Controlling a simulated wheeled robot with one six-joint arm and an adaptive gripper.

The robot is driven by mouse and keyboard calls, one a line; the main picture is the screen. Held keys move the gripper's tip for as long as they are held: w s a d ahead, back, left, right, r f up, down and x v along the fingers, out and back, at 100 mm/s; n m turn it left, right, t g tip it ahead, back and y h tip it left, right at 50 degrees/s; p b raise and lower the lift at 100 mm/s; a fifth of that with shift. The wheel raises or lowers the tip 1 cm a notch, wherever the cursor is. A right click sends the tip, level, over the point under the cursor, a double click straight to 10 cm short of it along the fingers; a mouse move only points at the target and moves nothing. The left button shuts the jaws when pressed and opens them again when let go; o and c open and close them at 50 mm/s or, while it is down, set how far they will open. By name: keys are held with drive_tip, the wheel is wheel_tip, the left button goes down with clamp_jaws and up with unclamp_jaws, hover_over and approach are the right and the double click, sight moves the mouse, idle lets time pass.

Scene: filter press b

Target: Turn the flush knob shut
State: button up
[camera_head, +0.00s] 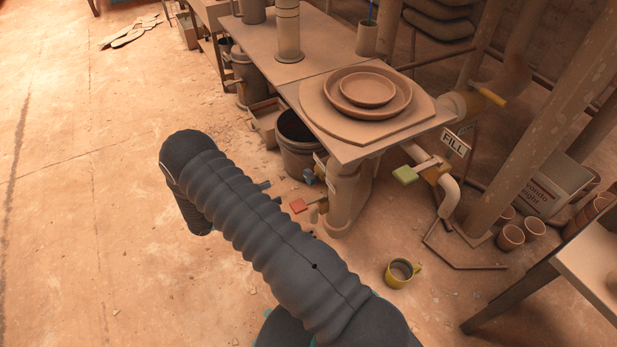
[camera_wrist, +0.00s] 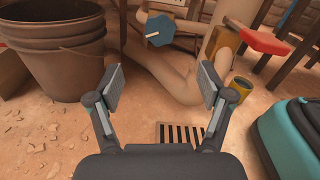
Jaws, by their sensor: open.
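A blue many-sided knob (camera_wrist: 174,36) with a pale pointer stands in the wrist view, in front of a tan pipe, below a cut-off white plate. In the head view a small blue knob (camera_head: 309,176) shows beside the bucket. No word on its plate is readable, so I cannot confirm it is the flush knob. My gripper (camera_wrist: 160,88) is open and empty, its fingers wide apart. The knob lies ahead of the fingers, apart from them. In the head view my arm's sleeve hides most of the gripper.
A red lever (camera_wrist: 257,41) is right of the knob in the wrist view. A brown bucket (camera_wrist: 58,62) stands close left. A yellow mug (camera_head: 402,273) and a floor grate (camera_wrist: 181,133) lie low. A green lever (camera_head: 405,175) sits near the FILL sign (camera_head: 454,146). Open floor lies left.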

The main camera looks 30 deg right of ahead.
sight(307, 178)
drive_tip(key=d, duration=1.3)
drive_tip(key=shift+w+d, duration=0.25)
drive_tip(key=c, duration=1.2)
